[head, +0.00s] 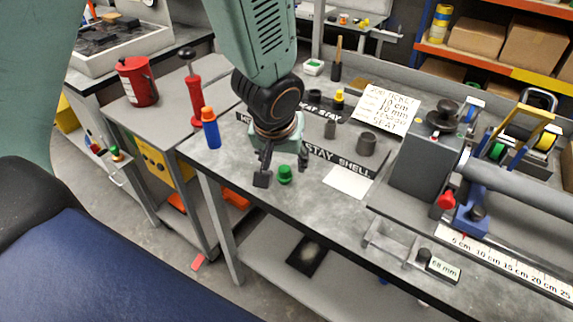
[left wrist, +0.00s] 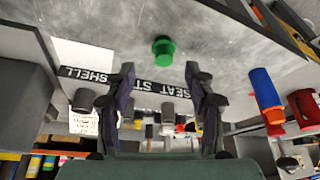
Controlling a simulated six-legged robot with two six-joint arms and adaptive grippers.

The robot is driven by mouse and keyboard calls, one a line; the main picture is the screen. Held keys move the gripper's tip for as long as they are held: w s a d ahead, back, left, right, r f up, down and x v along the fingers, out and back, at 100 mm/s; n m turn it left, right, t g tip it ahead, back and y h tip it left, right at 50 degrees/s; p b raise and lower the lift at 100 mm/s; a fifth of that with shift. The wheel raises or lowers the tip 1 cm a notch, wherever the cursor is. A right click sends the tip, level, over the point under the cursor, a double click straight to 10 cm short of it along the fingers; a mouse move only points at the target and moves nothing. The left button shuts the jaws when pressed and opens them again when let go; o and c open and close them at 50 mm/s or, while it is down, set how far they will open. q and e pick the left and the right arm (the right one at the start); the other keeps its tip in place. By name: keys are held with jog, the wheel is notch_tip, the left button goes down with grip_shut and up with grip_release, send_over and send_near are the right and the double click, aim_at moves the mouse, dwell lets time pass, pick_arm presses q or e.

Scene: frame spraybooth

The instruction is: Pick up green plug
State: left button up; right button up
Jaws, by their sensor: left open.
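The green plug (head: 285,174) stands on the grey bench top near its front edge, at the lower end of the left arm. In the left wrist view the green plug (left wrist: 163,48) lies just beyond the fingertips, about midway between them, with no finger touching it. My left gripper (head: 278,164) is open and empty beside the plug in the head view. Its two fingers are spread apart in the left wrist view (left wrist: 160,75). My right gripper is not in view.
A blue bottle with an orange cap (head: 210,130) stands to the left. The STAY SHELL strip (head: 340,162), a dark grey cup (head: 367,144) and a white sheet (head: 349,182) are to the right. A grey machine (head: 425,165) stands farther right.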

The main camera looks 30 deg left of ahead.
aim_at(284, 169)
pick_arm(q)
jog(key=shift+w+a+f+b, duration=0.3)
jog(key=shift+w+a+f, duration=0.15)
jog(key=shift+f, duration=0.2)
jog(key=shift+w+f+b, duration=0.1)
jog(key=shift+f+b, duration=0.25)
jog(key=shift+b, duration=0.05)
jog(key=shift+w+f+b, duration=0.1)
jog(key=shift+f+b, duration=0.5)
jog(key=shift+b, duration=0.15)
jog(key=shift+b+x, duration=0.65)
jog(key=shift+x, duration=0.15)
jog(key=shift+w+a+f, duration=0.2)
jog(key=shift+w+f, duration=0.2)
jog(key=shift+f, duration=0.05)
jog(key=shift+s+d+r, duration=0.1)
jog(key=shift+s+r, duration=0.05)
jog(key=shift+c, duration=0.6)
jog(key=c, duration=0.8)
